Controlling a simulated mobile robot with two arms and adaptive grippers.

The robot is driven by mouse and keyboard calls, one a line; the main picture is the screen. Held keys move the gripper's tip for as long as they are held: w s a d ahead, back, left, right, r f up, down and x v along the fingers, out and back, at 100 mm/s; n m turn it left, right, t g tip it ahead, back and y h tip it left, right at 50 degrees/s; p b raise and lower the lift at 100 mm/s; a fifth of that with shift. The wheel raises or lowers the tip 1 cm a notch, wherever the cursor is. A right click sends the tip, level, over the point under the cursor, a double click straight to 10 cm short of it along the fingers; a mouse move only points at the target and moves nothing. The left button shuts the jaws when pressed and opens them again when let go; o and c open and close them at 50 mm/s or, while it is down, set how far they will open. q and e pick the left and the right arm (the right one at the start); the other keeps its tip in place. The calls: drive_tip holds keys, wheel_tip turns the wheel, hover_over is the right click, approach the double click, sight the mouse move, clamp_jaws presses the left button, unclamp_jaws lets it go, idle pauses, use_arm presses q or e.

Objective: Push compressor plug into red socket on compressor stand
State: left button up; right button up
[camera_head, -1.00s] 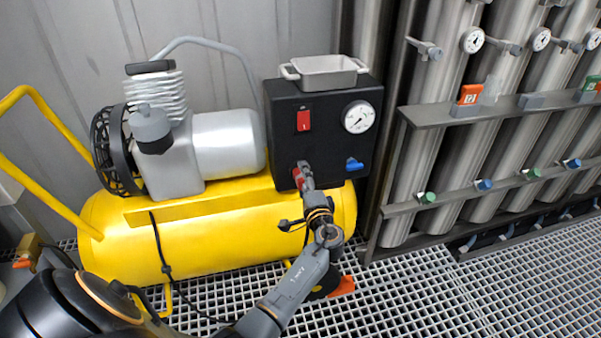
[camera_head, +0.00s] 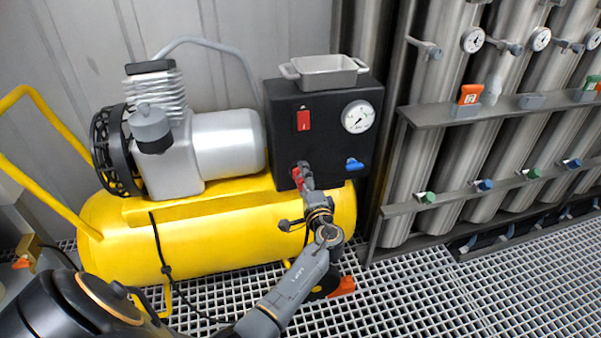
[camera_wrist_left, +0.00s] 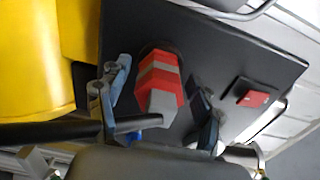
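The compressor stand is a black panel box (camera_head: 330,140) above a yellow tank, with a gauge and a red switch. A red-and-grey connector (camera_wrist_left: 160,85) sticks out from the panel in the left wrist view; its red also shows at the panel's lower left in the head view (camera_head: 297,179). I cannot tell where socket ends and plug begins, or how deep the plug sits. My left gripper (camera_head: 304,172) is at this connector. In the wrist view its fingers (camera_wrist_left: 160,98) stand apart on either side of it, with gaps visible. My right gripper is out of view.
A grey tray (camera_head: 325,72) stands on the box. The yellow tank (camera_head: 200,235) lies behind my left arm. A black cable (camera_head: 160,250) hangs over it. Gas cylinders (camera_head: 435,120) and rails stand at right.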

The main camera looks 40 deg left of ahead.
use_arm(q)
clamp_jaws()
drive_tip(key=shift+s+d, duration=0.1)
